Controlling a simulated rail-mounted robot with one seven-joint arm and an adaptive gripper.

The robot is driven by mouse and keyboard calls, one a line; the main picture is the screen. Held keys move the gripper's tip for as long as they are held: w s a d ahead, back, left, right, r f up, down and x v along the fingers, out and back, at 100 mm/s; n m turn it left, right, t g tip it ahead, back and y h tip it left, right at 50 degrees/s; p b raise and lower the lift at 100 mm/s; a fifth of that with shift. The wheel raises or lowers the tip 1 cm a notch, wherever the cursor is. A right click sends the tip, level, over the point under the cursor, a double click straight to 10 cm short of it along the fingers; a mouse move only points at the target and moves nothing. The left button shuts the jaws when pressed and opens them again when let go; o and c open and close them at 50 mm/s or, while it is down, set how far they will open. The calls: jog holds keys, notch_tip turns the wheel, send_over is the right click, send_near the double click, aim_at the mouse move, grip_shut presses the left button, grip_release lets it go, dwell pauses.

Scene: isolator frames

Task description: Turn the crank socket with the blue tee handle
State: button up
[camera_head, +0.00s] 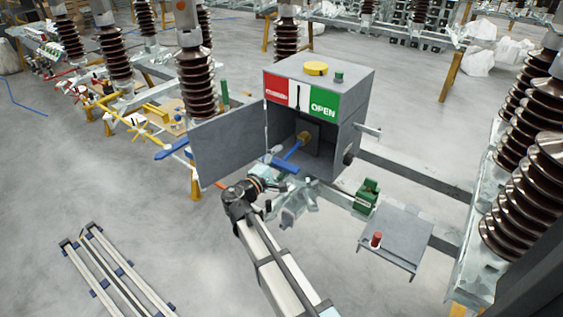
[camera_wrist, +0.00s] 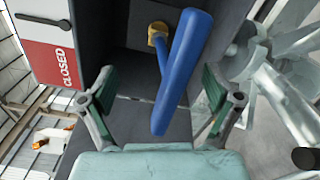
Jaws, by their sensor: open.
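The blue tee handle (camera_head: 285,166) sticks out of the open grey cabinet (camera_head: 345,118). Its stem runs back to the yellow-brass crank socket (camera_head: 304,137) inside. In the wrist view the handle's blue bar (camera_wrist: 181,75) is tilted and runs across the gap between my fingers. The socket (camera_wrist: 157,31) shows behind it to the upper left. My gripper (camera_wrist: 160,74) is open, with one green-padded finger on each side of the bar and visible space between. I see no contact, and the depth between fingertips and bar is hard to tell.
The cabinet door (camera_head: 230,142) stands open on the left. A red and green CLOSED/OPEN sign (camera_head: 300,97) is on the cabinet front. A second blue handle (camera_head: 172,150) sticks out left of the door. A grey plate with a red knob (camera_head: 376,240) lies at the lower right.

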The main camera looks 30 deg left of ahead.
jog(key=s+a, duration=0.1)
jog(key=s, duration=1)
jog(key=shift+s+a, duration=0.15)
jog(key=shift+s, duration=0.25)
dwell(1.0)
jog(key=s+d+f+m+g+h, duration=0.1)
jog(key=s+d+f+m+g, duration=0.3)
jog(key=d+f, duration=0.7)
jog(key=w+d+f+m+g+h+b, duration=0.1)
jog(key=d+f+g, duration=0.5)
jog(key=d+f, duration=0.55)
jog(key=s+d+f+m+g+h, duration=0.1)
jog(key=s+d+f+m+g, duration=0.2)
jog(key=d+f, duration=0.8)
jog(key=s+d+f+m+g+y+b, duration=0.1)
jog(key=s+d+f+m+g, duration=0.5)
jog(key=s+d, duration=0.6)
jog(key=s+d+f+m+g+y+b, duration=0.1)
jog(key=s+d+f+m+g+y, duration=0.2)
jog(key=s+d+f, duration=0.8)
jog(key=s+d+m+g, duration=0.1)
jog(key=m+g, duration=0.1)
jog(key=m, duration=0.1)
jog(key=shift+d+f+g+y, duration=0.2)
jog(key=shift+d+g+y, duration=0.2)
